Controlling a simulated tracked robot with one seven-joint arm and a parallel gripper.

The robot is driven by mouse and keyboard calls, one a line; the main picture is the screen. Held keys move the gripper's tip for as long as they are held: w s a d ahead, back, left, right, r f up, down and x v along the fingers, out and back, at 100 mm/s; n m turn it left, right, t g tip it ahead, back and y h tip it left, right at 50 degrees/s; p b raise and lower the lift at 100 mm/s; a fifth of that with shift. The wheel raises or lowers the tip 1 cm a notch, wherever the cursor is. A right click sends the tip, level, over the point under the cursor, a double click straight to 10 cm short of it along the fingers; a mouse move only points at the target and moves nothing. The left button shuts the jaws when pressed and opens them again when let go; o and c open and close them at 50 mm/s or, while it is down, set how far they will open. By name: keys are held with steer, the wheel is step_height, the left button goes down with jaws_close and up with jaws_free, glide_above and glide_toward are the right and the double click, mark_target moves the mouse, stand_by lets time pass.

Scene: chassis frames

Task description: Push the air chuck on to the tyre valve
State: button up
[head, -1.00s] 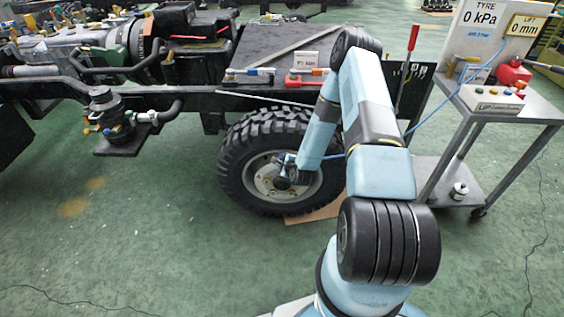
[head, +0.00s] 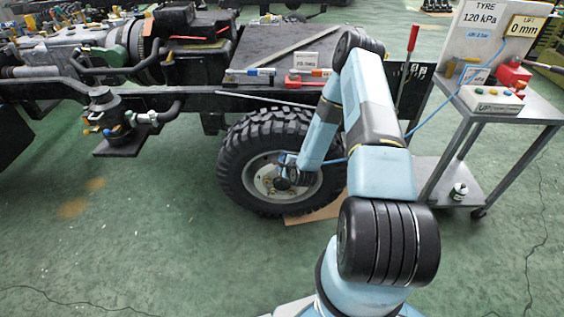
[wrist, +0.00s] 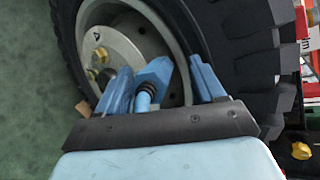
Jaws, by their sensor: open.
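The tyre (head: 240,135) stands upright on the truck chassis, its light wheel rim (head: 262,185) facing me; it also fills much of the wrist view (wrist: 245,45). My gripper (wrist: 162,82) is at the rim, with its blue fingers apart. The blue air chuck (wrist: 153,74), with a dark ringed part, sits between the fingers, close against the rim. Clear gaps beside it cannot be judged. The tyre valve is hidden behind the chuck and fingers. The tyre display (head: 479,17) reads 120 kPa. In the head view my gripper (head: 287,168) is small and partly hidden by my arm.
A grey trolley (head: 540,108) at the right carries the displays and a button box (head: 491,99). A blue hose (head: 437,112) runs from it towards my arm. A board (head: 312,214) lies under the tyre. The green floor (head: 140,235) at left is clear.

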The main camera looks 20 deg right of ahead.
steer(key=v, duration=1.3)
steer(key=shift+w+a, duration=0.1)
steer(key=w+d+r+n+g+h, duration=0.15)
steer(key=r+n, duration=0.45)
steer(key=r, duration=0.6)
steer(key=w+r+n+g+y, duration=0.1)
steer(key=w+r+n+g, duration=0.15)
steer(key=r+n, duration=0.65)
steer(key=s+a+r+n+g+h, duration=0.1)
steer(key=s+r, duration=0.3)
steer(key=r, duration=0.5)
steer(key=s+r+h, duration=0.1)
steer(key=s+r, duration=0.3)
steer(key=r, duration=0.5)
steer(key=s+a+r+n, duration=0.1)
steer(key=s+r+n, duration=0.1)
steer(key=s+r, duration=0.3)
steer(key=s+a+r+n+g, duration=0.1)
steer(key=s+r, duration=0.3)
steer(key=s, duration=0.6)
steer(key=s+a+r+n+g, duration=0.1)
steer(key=s+a+r+n, duration=0.1)
steer(key=s+r, duration=0.3)
steer(key=s+n+y, duration=0.1)
steer(key=s, duration=0.2)
steer(key=shift+s+r, duration=0.3)
steer(key=shift+r, duration=0.05)
